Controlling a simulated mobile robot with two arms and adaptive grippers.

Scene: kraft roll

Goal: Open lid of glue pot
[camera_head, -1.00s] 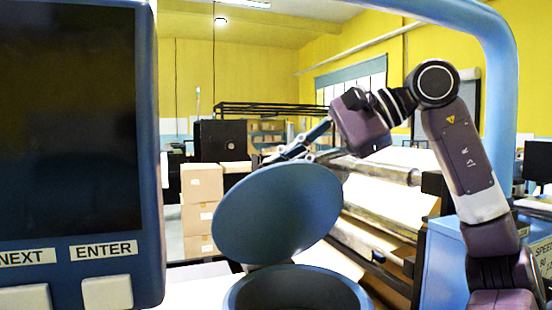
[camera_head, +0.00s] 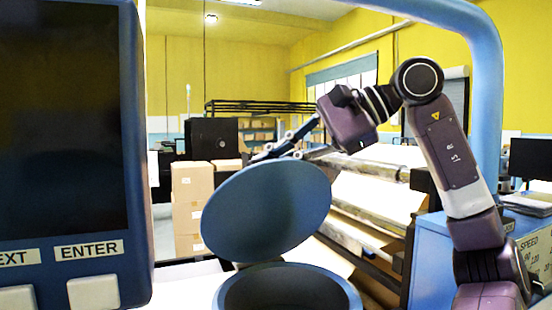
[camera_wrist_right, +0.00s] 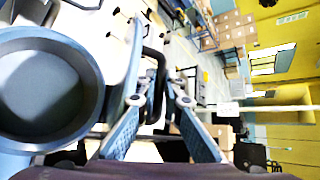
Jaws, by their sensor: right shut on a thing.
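The glue pot (camera_head: 228,303) is a round blue-grey pot at the bottom centre of the head view, with its mouth uncovered. Its round lid (camera_head: 265,215) stands tilted up steeply above the pot's far side. My right gripper (camera_head: 270,152) is at the lid's upper edge, coming from behind and the right. It is shut on the lid, though the lid hides part of the contact. In the right wrist view the fingers (camera_wrist_right: 155,95) are around a dark bar-like part, and a round blue-grey dish shape fills the left. My left gripper is not in view.
A control panel (camera_head: 65,240) with a dark screen blocks the left side of the head view. A blue tubular frame (camera_head: 487,100) arches over the right. Paper rolls (camera_head: 370,170) lie behind my right arm. Stacked cartons (camera_head: 190,205) stand at the back.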

